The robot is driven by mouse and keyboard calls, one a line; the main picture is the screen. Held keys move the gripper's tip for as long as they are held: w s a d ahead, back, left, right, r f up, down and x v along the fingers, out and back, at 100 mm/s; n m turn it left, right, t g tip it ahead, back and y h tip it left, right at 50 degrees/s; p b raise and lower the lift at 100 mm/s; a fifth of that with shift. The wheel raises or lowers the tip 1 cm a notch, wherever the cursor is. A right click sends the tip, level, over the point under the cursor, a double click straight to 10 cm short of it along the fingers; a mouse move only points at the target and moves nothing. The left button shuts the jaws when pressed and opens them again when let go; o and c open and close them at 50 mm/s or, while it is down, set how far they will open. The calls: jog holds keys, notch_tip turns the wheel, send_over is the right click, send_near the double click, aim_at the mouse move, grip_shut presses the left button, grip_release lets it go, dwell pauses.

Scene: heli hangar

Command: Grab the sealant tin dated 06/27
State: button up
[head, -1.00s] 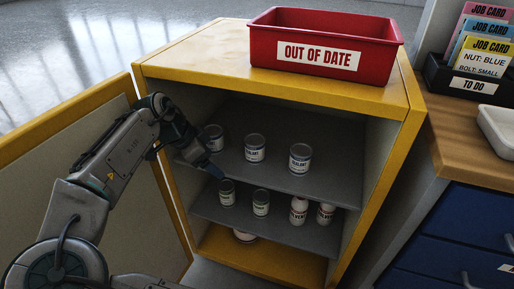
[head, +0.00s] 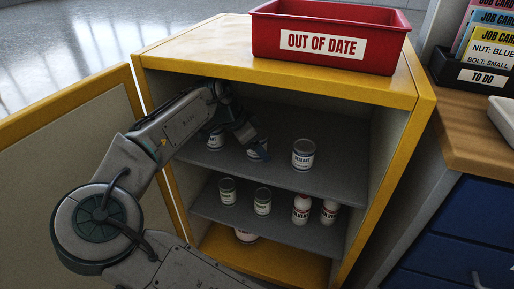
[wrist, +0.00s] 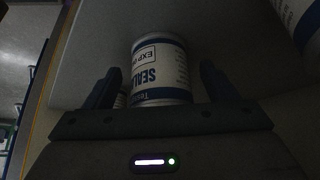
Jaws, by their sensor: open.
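Three white-and-blue sealant tins stand on the cabinet's upper shelf: a left tin (head: 215,140), a middle tin (head: 252,155) mostly hidden by my gripper, and a right tin (head: 303,156). My gripper (head: 250,135) is inside the cabinet at the middle tin. In the wrist view, a sealant tin (wrist: 160,70) shows between the spread fingers of my gripper (wrist: 158,80), which are not closed on it. Its label reads "SEAL" and "EXP", but the date is not legible. Another tin (wrist: 303,20) is cut off at the upper right. No date is readable in the head view.
The lower shelf holds two tins (head: 228,191) and two white bottles (head: 301,208). A red "OUT OF DATE" bin (head: 390,48) sits on the yellow cabinet (head: 190,50). The open door (head: 60,160) stands left of my arm. A wooden bench (head: 465,130) is at right.

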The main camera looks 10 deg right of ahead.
jog(key=shift+f, duration=0.4)
jog(key=c, duration=1.3)
jog(key=shift+o, duration=0.2)
jog(key=shift+r, duration=0.15)
